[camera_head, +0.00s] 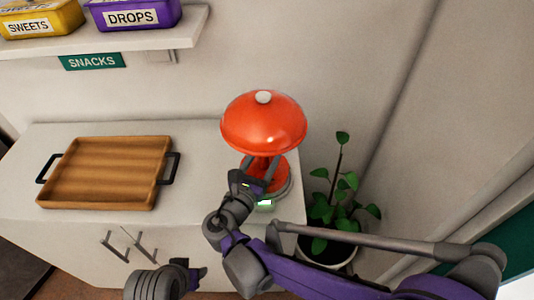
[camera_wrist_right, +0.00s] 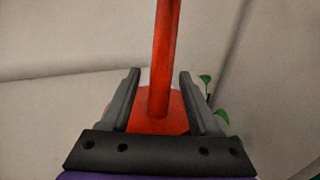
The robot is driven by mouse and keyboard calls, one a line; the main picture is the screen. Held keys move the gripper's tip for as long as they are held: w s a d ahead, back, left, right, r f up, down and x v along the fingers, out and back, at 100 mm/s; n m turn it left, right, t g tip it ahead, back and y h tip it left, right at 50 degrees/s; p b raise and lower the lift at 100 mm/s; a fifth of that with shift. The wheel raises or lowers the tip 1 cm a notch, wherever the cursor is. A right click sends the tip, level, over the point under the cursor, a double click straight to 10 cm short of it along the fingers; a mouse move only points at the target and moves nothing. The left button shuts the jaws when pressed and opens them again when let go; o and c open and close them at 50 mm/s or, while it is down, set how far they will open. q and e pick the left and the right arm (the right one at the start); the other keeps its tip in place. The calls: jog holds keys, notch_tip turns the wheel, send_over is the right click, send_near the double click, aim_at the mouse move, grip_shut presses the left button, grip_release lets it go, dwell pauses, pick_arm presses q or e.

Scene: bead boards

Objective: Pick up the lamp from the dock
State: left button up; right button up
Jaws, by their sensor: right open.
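The lamp (camera_head: 263,122) has a glossy orange-red dome shade with a pale knob, a red stem and a red foot. It stands upright on the dock (camera_head: 265,203), a grey round base with a green light, at the right end of the cabinet. My right gripper (camera_head: 260,170) is at the stem below the shade. In the right wrist view the red stem (camera_wrist_right: 165,60) stands between the two spread fingers of the open gripper (camera_wrist_right: 160,74), with gaps on both sides. Part of the dock is hidden behind my right arm. My left gripper (camera_head: 190,276) is low, in front of the cabinet; its jaws are unclear.
A wooden tray (camera_head: 60,197) with black handles lies on the cabinet (camera_head: 195,200), left of the lamp. A potted plant (camera_head: 336,258) stands to the right, close to my right arm. A shelf (camera_head: 150,40) with yellow and purple tins (camera_head: 133,17) hangs above left.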

jog(key=shift+s+a, duration=0.1)
jog(key=shift+s, duration=0.05)
jog(key=c, duration=0.4)
grip_shut()
dwell(0.7)
